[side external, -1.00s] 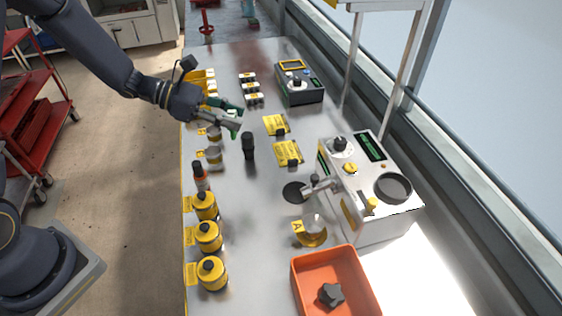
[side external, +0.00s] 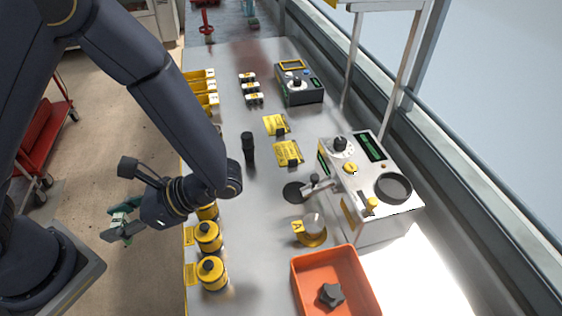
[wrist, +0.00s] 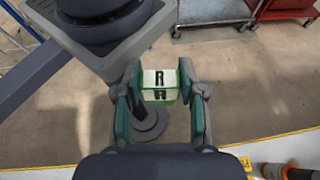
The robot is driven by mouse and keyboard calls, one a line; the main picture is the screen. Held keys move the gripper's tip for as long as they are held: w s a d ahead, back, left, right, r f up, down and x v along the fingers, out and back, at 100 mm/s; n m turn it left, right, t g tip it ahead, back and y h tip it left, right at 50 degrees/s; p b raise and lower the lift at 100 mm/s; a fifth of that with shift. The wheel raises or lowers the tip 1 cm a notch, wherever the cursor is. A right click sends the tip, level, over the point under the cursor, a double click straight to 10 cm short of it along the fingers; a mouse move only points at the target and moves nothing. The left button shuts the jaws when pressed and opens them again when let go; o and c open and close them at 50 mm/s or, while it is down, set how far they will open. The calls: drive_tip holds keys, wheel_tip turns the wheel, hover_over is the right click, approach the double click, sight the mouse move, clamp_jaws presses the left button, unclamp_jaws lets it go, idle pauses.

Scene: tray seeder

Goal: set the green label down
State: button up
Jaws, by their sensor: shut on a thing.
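The green label (wrist: 159,86), a white piece with green edges and a dark letter R, is between the fingers of my gripper (wrist: 160,100) in the wrist view. My gripper is shut on it. In the side view my gripper (side external: 122,226) hangs off the left side of the table, above the floor. The label is too small there to make out clearly.
The metal table (side external: 250,210) carries yellow jars (side external: 210,272) at its left edge, a dark upright cylinder (side external: 248,148), yellow cards (side external: 288,153), a control box (side external: 365,185) and an orange bin (side external: 335,280). Bare tabletop lies between the jars and the bin.

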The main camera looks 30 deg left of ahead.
drive_tip(key=w+d+r+m+t, duration=0.2)
drive_tip(key=w+r+m+t, duration=0.1)
drive_tip(key=w+m+t, duration=0.5)
drive_tip(key=w+d+r+m+t, duration=0.25)
drive_tip(key=w+m+t, duration=0.25)
drive_tip(key=m+t, duration=0.45)
drive_tip(key=shift+n+t+h, duration=0.35)
drive_tip(key=shift+h, duration=0.15)
drive_tip(key=w+d+f, duration=0.1)
drive_tip(key=w+f, duration=0.3)
drive_tip(key=w+d+f, duration=0.1)
drive_tip(key=w+f, duration=0.3)
drive_tip(key=f, duration=0.1)
drive_tip(key=w+d+f, duration=0.1)
drive_tip(key=w+f, duration=0.3)
drive_tip(key=w, duration=0.1)
drive_tip(key=shift+w+d+f, duration=0.1)
drive_tip(key=shift+d+f, duration=0.15)
drive_tip(key=shift+w+d+f, duration=0.1)
drive_tip(key=shift+w+f, duration=0.05)
drive_tip(key=shift+f, duration=0.8)
drive_tip(key=shift+w+f, duration=0.15)
drive_tip(key=shift+f, duration=0.75)
drive_tip(key=shift+f, duration=0.1)
drive_tip(key=o, duration=0.9)
